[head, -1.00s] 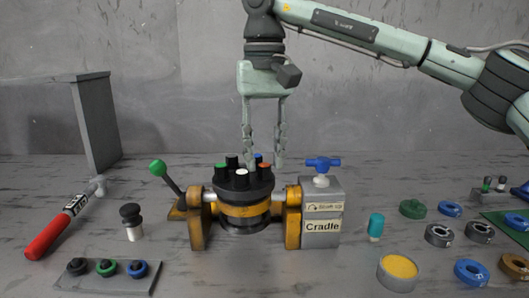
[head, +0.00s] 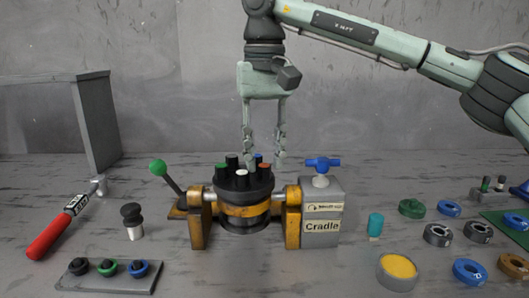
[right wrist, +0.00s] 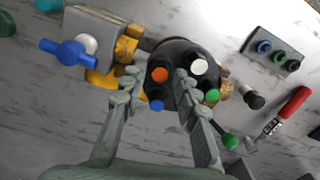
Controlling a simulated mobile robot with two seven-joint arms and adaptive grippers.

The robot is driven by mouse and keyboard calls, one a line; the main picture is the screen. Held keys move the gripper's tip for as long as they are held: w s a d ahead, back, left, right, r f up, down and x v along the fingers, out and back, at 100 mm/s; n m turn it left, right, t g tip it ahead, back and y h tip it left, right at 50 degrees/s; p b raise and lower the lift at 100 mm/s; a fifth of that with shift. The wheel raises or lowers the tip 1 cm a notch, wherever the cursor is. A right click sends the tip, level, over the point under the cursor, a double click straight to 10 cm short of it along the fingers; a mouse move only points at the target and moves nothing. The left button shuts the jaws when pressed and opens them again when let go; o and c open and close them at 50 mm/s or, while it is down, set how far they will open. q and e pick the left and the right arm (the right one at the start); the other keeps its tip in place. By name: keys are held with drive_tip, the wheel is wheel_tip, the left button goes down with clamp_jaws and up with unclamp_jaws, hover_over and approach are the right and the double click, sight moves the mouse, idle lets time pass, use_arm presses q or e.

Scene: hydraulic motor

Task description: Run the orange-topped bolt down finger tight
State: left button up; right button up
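The orange-topped bolt (head: 265,167) stands in the black top of the motor (head: 245,188), at the right of its ring of bolts. The right wrist view also shows its orange top (right wrist: 160,74). My right gripper (head: 264,162) points down over the motor, fingers apart. In the right wrist view its open fingertips (right wrist: 156,80) lie either side of the orange top in the picture. Whether they touch the bolt cannot be told. My left gripper is not in view.
The motor sits in a yellow and grey cradle (head: 322,236) with a blue T-handle (head: 322,164) at right and a green-knobbed lever (head: 158,168) at left. Several rings and a yellow-topped tin (head: 398,272) lie right.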

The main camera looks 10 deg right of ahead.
drive_tip(key=shift+f+b, duration=0.4)
drive_tip(key=shift+f, duration=0.6)
drive_tip(key=shift+r+p, duration=0.25)
drive_tip(key=shift+p, duration=0.2)
idle(0.4)
drive_tip(key=c, duration=0.6)
drive_tip(key=m, duration=0.4)
drive_tip(key=shift+c, duration=0.2)
drive_tip(key=shift+m, duration=2)
